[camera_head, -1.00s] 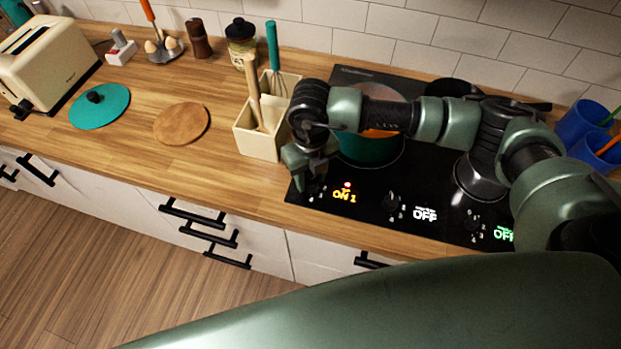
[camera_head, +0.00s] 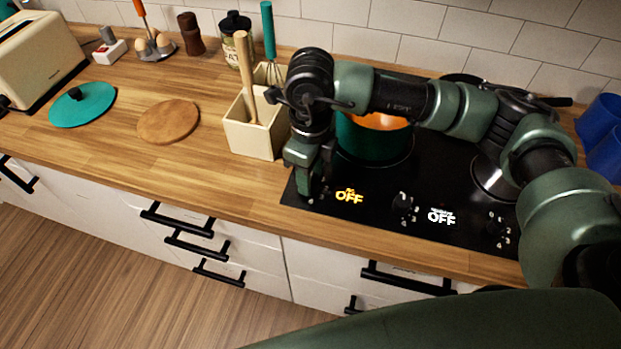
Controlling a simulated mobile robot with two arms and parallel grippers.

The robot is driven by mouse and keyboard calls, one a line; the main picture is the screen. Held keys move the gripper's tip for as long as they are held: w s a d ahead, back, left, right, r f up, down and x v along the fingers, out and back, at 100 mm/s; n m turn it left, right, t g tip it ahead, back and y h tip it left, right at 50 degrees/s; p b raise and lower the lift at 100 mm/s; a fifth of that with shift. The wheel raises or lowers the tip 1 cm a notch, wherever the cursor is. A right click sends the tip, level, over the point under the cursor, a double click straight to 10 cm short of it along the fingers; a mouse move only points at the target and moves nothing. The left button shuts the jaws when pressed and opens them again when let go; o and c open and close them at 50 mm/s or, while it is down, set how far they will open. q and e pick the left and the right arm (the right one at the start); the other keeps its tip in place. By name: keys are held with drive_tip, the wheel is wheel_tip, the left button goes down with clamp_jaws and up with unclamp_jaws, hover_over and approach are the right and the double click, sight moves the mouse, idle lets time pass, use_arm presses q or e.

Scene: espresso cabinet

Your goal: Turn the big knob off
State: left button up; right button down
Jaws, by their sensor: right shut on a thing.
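The black cooktop (camera_head: 375,222) is set in the wooden counter. The big knob at its front left corner is mostly hidden by my right gripper (camera_head: 312,190), which reaches down over it and is shut on it. The yellow display (camera_head: 349,197) beside this knob reads OFF. Another knob (camera_head: 403,205) stands further right, with a white OFF display (camera_head: 441,217) beside it. My left gripper is not in view.
A teal pot (camera_head: 372,140) with orange contents stands on the cooktop behind my right arm. A cream utensil holder (camera_head: 255,138) stands close left of my right gripper. A round wooden board (camera_head: 168,122) and a teal lid (camera_head: 82,104) lie further left.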

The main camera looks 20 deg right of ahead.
drive_tip(key=shift+r, duration=0.1)
idle(0.3)
drive_tip(key=c, duration=0.9)
unclamp_jaws()
wheel_tip(320, 180, up, 6)
drive_tip(key=shift+w+r+b, duration=0.1)
drive_tip(key=shift+r+b, duration=0.15)
drive_tip(key=shift+b, duration=0.55)
drive_tip(key=shift+r, duration=0.6)
